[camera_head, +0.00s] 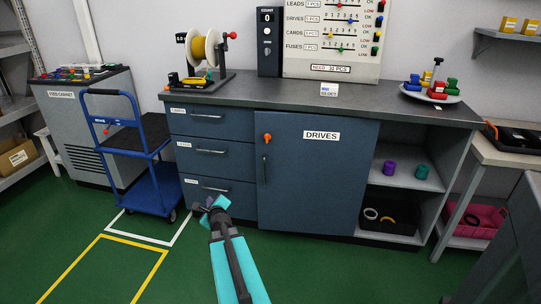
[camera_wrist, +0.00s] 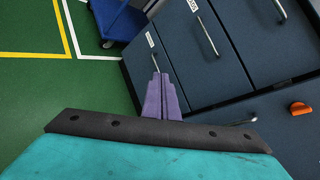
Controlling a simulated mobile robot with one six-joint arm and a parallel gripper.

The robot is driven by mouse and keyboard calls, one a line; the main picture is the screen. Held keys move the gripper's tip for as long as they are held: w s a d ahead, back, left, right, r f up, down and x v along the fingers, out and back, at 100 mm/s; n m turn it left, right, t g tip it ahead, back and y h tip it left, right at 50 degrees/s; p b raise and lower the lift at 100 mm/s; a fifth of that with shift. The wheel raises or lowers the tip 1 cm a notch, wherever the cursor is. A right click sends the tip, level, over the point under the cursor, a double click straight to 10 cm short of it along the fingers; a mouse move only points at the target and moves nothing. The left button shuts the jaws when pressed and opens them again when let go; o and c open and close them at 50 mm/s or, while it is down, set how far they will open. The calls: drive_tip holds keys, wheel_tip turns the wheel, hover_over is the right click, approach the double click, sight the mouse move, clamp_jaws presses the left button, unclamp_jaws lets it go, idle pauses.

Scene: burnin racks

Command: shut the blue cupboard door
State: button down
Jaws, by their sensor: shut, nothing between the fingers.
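The blue cupboard door (camera_head: 318,180), labelled DRIVES, is in the middle of the bench front in the head view. It has a dark upright handle (camera_head: 265,168) and an orange knob (camera_head: 267,138) near its left edge. It looks nearly flush with the front; I cannot tell whether a small gap is left. An orange knob (camera_wrist: 300,108) shows at the right of the wrist view. My gripper (camera_head: 214,203) is shut and empty, low in front of the bottom drawer, left of the door. Its purple fingers (camera_wrist: 161,82) show in the wrist view, apart from the door.
Three blue drawers (camera_head: 208,151) with bar handles are left of the door. Open shelves (camera_head: 405,178) with purple and teal cylinders are right of it. A blue trolley (camera_head: 150,185) stands at the left. The green floor (camera_head: 200,270) in front is clear.

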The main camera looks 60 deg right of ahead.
sight(272, 144)
drive_tip(key=s+d+r+m+g+h+b, duration=0.2)
drive_tip(key=s+d+r+m+h, duration=0.2)
drive_tip(key=s+d+r+m, duration=0.2)
drive_tip(key=s+d+r+m+g+h+b, duration=0.1)
drive_tip(key=s+d+r+m+h, duration=0.3)
drive_tip(key=d, duration=0.9)
drive_tip(key=s+r+m, duration=0.2)
drive_tip(key=s+m, duration=0.2)
drive_tip(key=s, duration=0.1)
drive_tip(key=shift+s+r+g+b, duration=0.35)
drive_tip(key=shift+g+b, duration=0.05)
drive_tip(key=shift+w+d, duration=0.1)
drive_tip(key=shift+d, duration=0.1)
drive_tip(key=shift+x, duration=6.85)
drive_tip(key=shift+r, duration=0.1)
